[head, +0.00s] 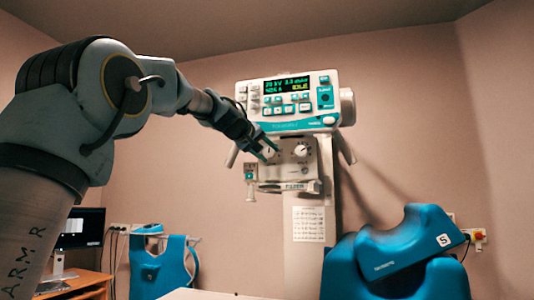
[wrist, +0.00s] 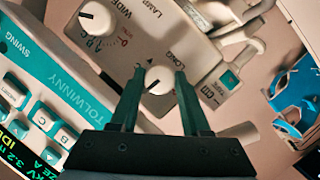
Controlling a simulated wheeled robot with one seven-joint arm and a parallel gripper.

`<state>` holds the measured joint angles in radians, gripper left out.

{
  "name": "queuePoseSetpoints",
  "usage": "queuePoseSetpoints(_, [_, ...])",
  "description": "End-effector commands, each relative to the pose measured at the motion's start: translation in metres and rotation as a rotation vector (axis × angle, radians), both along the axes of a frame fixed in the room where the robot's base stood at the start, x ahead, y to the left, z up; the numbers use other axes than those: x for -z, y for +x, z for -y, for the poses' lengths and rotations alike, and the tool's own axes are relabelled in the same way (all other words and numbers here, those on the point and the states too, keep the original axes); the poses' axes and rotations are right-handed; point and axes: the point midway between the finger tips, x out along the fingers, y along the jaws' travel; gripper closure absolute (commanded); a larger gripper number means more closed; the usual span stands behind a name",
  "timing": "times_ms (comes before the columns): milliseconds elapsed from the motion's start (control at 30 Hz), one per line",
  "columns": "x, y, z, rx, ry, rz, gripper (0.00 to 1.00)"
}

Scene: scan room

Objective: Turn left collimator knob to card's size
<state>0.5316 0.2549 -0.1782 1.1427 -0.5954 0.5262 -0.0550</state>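The right knob (head: 302,150), marked WIDE, also shows in the wrist view (wrist: 95,18). My gripper (head: 268,148) is open at the left knob and partly hides it in the head view; its two fingers also show in the wrist view (wrist: 159,74). A white card (head: 308,224) with lines of writing, too small to read, is on the column below.
The control panel (head: 290,101) with lit display sits just above the collimator. A blue padded piece (head: 395,262) stands lower right, a blue chair-like item (head: 163,268) lower left, beside a desk with a monitor (head: 80,228).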

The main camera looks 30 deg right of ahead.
Motion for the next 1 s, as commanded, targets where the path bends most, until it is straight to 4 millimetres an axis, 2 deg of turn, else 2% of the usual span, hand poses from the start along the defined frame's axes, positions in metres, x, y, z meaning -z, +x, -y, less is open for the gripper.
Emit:
queuePoseSetpoints(33, [0.0, 0.0, 0.0, 0.0, 0.0, 0.0, 0.47])
queuePoseSetpoints(233, [0.0, 0.0, 0.0, 0.0, 0.001, 0.001, 0.25])
queuePoseSetpoints(567, [-0.001, -0.002, -0.005, -0.002, 0.0, 0.002, 0.25])
queuePoseSetpoints(667, [-0.002, -0.009, -0.015, -0.002, 0.0, 0.003, 0.25])
queuePoseSetpoints(1000, [-0.017, -0.042, -0.069, -0.003, -0.001, 0.004, 0.25])
